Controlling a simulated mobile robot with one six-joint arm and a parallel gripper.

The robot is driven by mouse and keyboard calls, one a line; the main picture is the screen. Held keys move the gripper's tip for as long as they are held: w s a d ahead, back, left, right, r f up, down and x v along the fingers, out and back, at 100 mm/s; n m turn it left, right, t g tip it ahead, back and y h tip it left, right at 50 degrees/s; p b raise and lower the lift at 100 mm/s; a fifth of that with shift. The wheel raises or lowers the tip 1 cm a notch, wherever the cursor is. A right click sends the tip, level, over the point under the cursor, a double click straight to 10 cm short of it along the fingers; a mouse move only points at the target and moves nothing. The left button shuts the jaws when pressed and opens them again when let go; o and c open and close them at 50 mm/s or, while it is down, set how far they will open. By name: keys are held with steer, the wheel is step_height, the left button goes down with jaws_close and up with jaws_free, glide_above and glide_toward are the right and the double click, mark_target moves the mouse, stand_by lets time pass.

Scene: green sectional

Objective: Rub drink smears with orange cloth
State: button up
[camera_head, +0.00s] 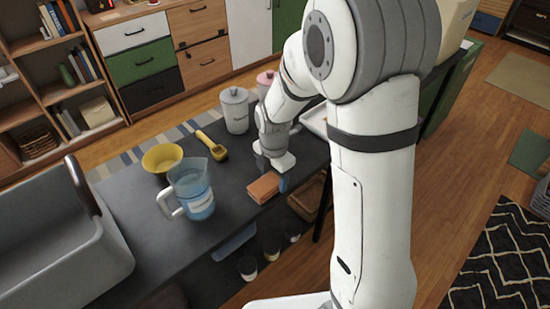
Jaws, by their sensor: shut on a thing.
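The orange cloth (263,188) looks like a small folded block. It is at the front edge of the dark table (135,215). My gripper (272,174) points down over the cloth's far right side, with a blue fingertip showing beside it. The gripper is shut on the cloth, though its grip is partly hidden. I cannot make out any drink smears on the table; my arm and gripper cover part of the top.
A clear jug of blue liquid (192,190), a yellow bowl (162,159) and a yellow scoop (212,146) stand left of the cloth. A grey canister (235,110) and a pink one (265,84) stand behind. A large grey bin (60,245) fills the left end.

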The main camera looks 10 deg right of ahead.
step_height(320, 180, up, 2)
steer(key=shift+w+r+p, duration=0.15)
steer(key=shift+r+p, duration=0.05)
steer(key=shift+p, duration=0.1)
steer(key=shift+r+p, duration=2.05)
steer(key=shift+r, duration=0.7)
